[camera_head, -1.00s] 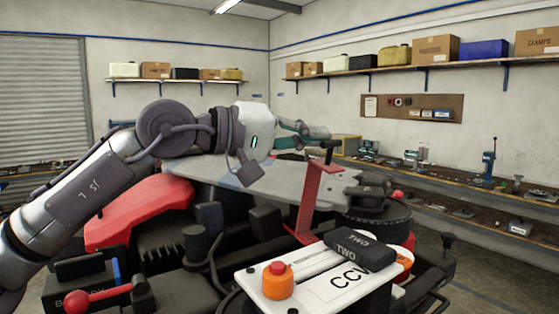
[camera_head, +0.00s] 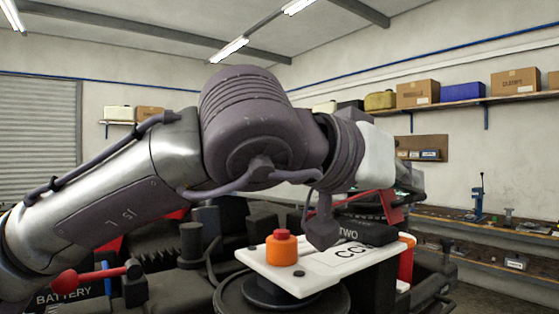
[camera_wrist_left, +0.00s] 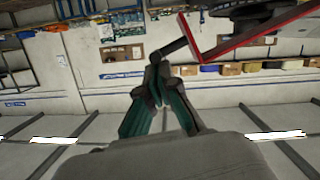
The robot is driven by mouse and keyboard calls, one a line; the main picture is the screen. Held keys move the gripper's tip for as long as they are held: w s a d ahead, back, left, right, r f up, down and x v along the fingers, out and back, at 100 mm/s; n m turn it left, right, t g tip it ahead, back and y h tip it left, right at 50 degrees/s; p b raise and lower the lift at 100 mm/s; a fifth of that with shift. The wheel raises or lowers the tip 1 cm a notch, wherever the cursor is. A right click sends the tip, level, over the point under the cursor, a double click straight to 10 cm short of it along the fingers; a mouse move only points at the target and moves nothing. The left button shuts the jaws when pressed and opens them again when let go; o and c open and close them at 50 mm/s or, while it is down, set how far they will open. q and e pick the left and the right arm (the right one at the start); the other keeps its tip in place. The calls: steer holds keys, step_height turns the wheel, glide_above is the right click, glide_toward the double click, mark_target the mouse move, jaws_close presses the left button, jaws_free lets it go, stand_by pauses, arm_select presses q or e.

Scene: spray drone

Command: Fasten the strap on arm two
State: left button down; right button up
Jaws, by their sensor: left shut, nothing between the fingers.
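A red bar (camera_head: 388,205) shows behind my left wrist. In the left wrist view the red bar (camera_wrist_left: 255,38) crosses the upper right, and a black end piece (camera_wrist_left: 176,47) lies beside my fingertips; I cannot tell whether they touch. My left gripper (camera_wrist_left: 157,66) is shut and empty, with teal fingers. In the head view my left gripper (camera_head: 408,186) is mostly hidden behind its own wrist. I cannot make out a strap. My right gripper is not in view.
An orange and red button (camera_head: 282,247) stands on the white plate. A red-knobbed lever (camera_head: 68,280) is at lower left, near a box marked BATTERY (camera_head: 60,297). Benches (camera_head: 480,222) and a shelf with boxes (camera_head: 417,93) line the right wall.

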arm_select(q)
steer(key=s+d+f+m+t+y+b, duration=0.1)
steer(key=s+d+f+m+b, duration=0.1)
steer(key=f, duration=0.5)
steer(key=shift+s+f+m+b, duration=0.15)
steer(key=shift+s+m+b, duration=0.5)
steer(key=shift+b, duration=0.75)
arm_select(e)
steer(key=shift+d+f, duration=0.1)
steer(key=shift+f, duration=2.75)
arm_select(q)
steer(key=shift+w+d+f, duration=0.1)
steer(key=shift+w+d, duration=0.05)
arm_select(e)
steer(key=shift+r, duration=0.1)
arm_select(q)
steer(key=s+a+r, duration=0.6)
steer(key=a, duration=0.1)
steer(key=shift+s+r+p, duration=0.3)
steer(key=shift+s+r, duration=0.05)
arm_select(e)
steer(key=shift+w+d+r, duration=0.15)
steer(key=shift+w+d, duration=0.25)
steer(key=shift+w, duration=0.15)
